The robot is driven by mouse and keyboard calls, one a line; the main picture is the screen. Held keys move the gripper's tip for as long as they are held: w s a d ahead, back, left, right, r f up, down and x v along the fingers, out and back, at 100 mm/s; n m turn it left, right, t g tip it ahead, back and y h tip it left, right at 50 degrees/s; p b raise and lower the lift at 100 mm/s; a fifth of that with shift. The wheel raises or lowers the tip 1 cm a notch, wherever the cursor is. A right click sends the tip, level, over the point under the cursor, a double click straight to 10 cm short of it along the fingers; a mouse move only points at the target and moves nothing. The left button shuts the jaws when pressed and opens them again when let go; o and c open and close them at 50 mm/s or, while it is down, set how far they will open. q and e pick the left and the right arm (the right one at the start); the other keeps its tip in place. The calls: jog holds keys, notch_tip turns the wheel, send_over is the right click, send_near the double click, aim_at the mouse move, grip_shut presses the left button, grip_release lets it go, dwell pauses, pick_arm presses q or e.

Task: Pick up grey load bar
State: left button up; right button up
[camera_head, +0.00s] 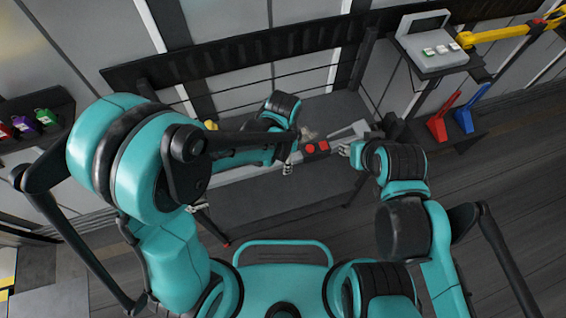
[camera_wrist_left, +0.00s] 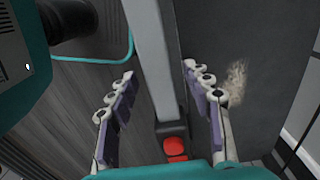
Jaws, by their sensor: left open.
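The grey load bar (camera_wrist_left: 153,60) runs down through the middle of the left wrist view to a dark end piece with red parts (camera_wrist_left: 173,146). In the head view the bar (camera_head: 236,172) lies along the dark bench, and its red parts (camera_head: 317,148) show between my two grippers. My left gripper (camera_wrist_left: 160,105) is open, its fingers on either side of the bar with gaps visible. It also shows in the head view (camera_head: 289,163), partly hidden by its arm. My right gripper (camera_head: 347,150) is right of the red parts; its finger opening is too small to judge.
A dark bench (camera_head: 270,205) stands under the bar. A frayed brown patch (camera_wrist_left: 237,82) lies beside the left fingers. A grey box with buttons (camera_head: 432,45) is at the upper right. Floor at right is clear.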

pick_arm(q)
jog(key=shift+f, duration=0.15)
grip_shut()
